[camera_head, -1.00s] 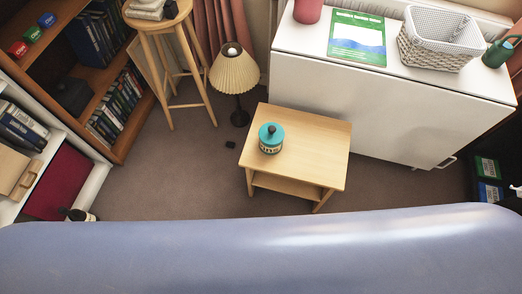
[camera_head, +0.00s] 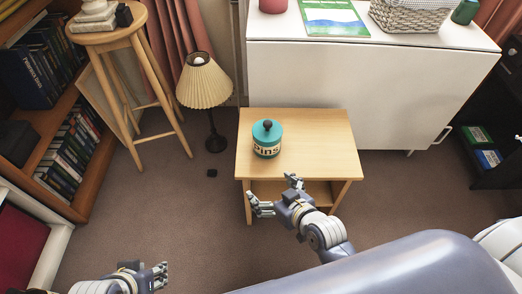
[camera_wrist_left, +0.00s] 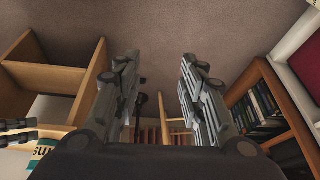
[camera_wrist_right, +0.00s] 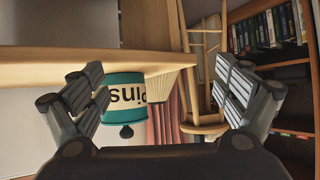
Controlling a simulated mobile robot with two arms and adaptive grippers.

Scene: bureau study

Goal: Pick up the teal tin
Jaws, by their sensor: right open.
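The teal tin (camera_head: 266,140), with a dark knob on its lid and a "Pins" label, stands upright on the small wooden table (camera_head: 318,135). My right gripper (camera_head: 272,192) is open and empty at the table's front edge, short of the tin. In the right wrist view the tin (camera_wrist_right: 125,97) appears upside down between the spread fingers, nearer the left one and beyond them. My left gripper (camera_head: 160,275) is low at the bottom left, away from the table. Its fingers stand apart with nothing between them in the left wrist view (camera_wrist_left: 158,60).
A lamp (camera_head: 205,85) and a wooden stool (camera_head: 115,40) stand left of the table. A white cabinet (camera_head: 340,85) is behind it. Bookshelves (camera_head: 60,150) line the left side. The table top around the tin is clear.

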